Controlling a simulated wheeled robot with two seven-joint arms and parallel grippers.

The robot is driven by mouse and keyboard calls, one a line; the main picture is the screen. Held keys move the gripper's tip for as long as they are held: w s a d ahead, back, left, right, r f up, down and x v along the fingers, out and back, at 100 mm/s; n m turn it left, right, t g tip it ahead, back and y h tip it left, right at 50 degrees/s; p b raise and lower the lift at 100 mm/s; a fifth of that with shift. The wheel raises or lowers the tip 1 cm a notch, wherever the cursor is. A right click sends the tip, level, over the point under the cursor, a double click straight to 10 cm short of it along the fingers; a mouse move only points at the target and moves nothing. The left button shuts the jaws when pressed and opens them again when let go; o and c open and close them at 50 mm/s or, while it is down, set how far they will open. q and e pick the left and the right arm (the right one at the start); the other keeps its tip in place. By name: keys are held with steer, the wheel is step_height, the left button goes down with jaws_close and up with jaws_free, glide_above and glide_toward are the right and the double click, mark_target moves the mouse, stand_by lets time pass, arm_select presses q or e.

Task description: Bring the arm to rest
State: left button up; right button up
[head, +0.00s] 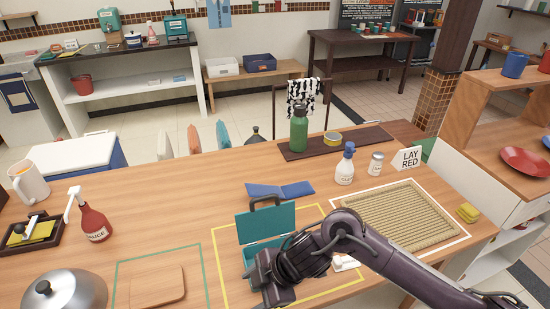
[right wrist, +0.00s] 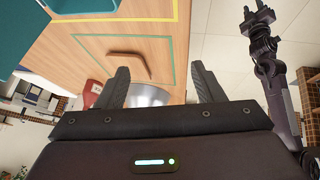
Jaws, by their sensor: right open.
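My right arm (head: 395,265) comes in from the lower right in the head view and reaches over the wooden table. Its hand is beside the open teal box (head: 266,222), covering part of it. In the right wrist view my right gripper (right wrist: 160,82) has its two fingers wide apart with nothing between them. Beyond them are a wooden board and a silver dome. My left arm is outside the head view, but my left gripper (right wrist: 257,14) shows at the upper right of the wrist view, its fingers apart and empty, off the table.
A silver dome (head: 65,292), a wooden board (head: 158,286) and a red sauce bottle (head: 95,222) stand on the left. A woven mat (head: 405,215), a glue bottle (head: 345,165) and a green bottle (head: 299,130) stand farther right. The table's middle left is clear.

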steer(key=a+r+m+t+y, duration=0.2)
steer(key=a+r+m+t, duration=0.2)
steer(key=r+t, duration=0.1)
steer(key=w+d+r+m+t+h, duration=0.1)
steer(key=w+d+m+t+h, duration=0.1)
steer(key=d+m, duration=0.35)
steer(key=s+d+f+m+g+h, duration=0.25)
steer(key=s+d+m, duration=0.3)
steer(key=d, duration=0.55)
steer(key=s+d+f+m+g+h, duration=0.2)
steer(key=s+d+f+m+h, duration=0.4)
steer(key=d, duration=0.6)
steer(key=s+f+n+y, duration=0.2)
steer(key=s+f, duration=0.1)
steer(key=f, duration=2.5)
arm_select(q)
steer(key=shift+s, duration=0.45)
arm_select(e)
steer(key=s+d+f+g, duration=0.2)
steer(key=s+d+f, duration=0.1)
steer(key=s+f, duration=1.4)
steer(key=shift+s, duration=1.1)
arm_select(q)
steer(key=shift+a, duration=0.1)
steer(key=shift+c, duration=0.2)
